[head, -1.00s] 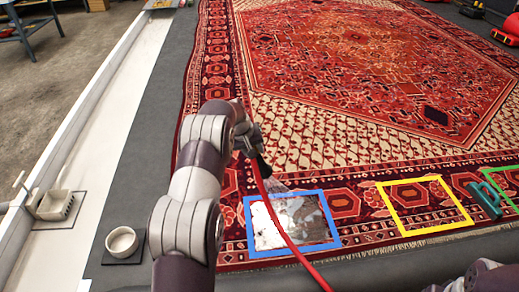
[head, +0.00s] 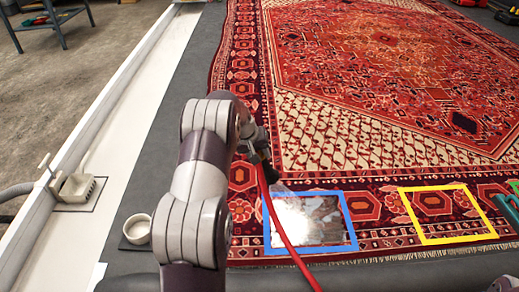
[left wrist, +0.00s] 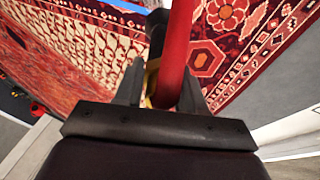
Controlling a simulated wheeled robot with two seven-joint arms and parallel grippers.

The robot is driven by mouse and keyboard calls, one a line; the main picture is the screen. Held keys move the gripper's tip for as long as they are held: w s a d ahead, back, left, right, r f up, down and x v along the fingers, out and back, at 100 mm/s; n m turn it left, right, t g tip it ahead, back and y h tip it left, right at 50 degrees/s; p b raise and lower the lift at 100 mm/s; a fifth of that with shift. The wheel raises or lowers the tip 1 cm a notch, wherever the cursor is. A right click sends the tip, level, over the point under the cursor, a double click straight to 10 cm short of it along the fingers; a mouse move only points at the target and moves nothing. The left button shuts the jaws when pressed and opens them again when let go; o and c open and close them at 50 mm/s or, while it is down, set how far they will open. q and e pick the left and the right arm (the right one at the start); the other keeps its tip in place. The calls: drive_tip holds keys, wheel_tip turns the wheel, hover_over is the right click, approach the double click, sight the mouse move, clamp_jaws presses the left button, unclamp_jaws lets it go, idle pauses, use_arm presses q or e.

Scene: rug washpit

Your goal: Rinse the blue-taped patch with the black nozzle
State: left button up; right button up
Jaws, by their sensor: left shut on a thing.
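My left gripper (head: 262,150) hangs over the rug's near border, up and left of the blue-taped patch (head: 351,225). It is shut on the black nozzle (head: 266,160), which is partly hidden by the gripper in the head view. In the left wrist view, the dark nozzle (left wrist: 157,32) and red hose pass between the fingers (left wrist: 160,88). Inside the blue tape, the left and middle are bright white and glossy. Reddish-brown rug shows at the right and top. My right gripper is out of view.
The red hose (head: 282,225) hangs across the patch. A yellow-taped patch (head: 465,212) lies to the right, with a teal object (head: 507,209) beyond it. The grey floor strip between is mostly clear.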

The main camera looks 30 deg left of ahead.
use_arm(q)
drive_tip(key=s+d+b, duration=0.5)
drive_tip(key=s+d, duration=0.6)
drive_tip(key=s, duration=0.5)
drive_tip(key=shift+s, duration=0.3)
idle(0.4)
drive_tip(key=shift+d, duration=0.1)
